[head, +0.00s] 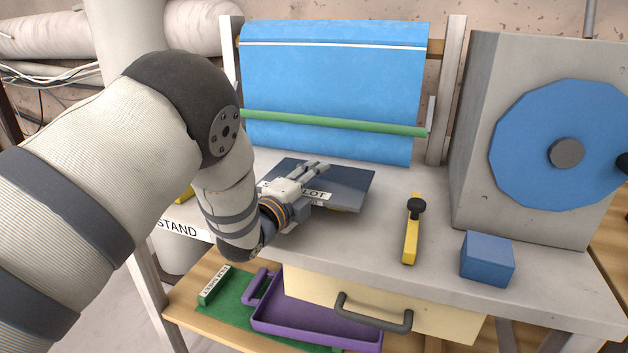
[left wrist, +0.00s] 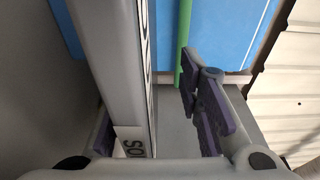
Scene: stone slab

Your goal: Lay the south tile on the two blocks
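A flat dark slate tile (head: 348,186) is above the grey bench top, with a yellow bit showing under its front edge. A white label ending "LOT" shows beside my left gripper (head: 318,168), which is over the tile's left part. In the left wrist view, a long grey piece (left wrist: 108,60) with white labels, one reading "SO", runs between the fingers of my left gripper (left wrist: 160,125). The right finger stands apart from it; the left finger is mostly hidden behind it. A blue block (head: 487,259) sits at the bench's front right. I cannot make out a second block. My right gripper is out of view.
A yellow tool with a black knob (head: 411,235) lies between tile and blue block. A grey machine with a blue disc (head: 530,140) stands at right. A blue sheet (head: 330,80) with a green bar (head: 330,123) hangs behind. A purple tray (head: 272,325) is below.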

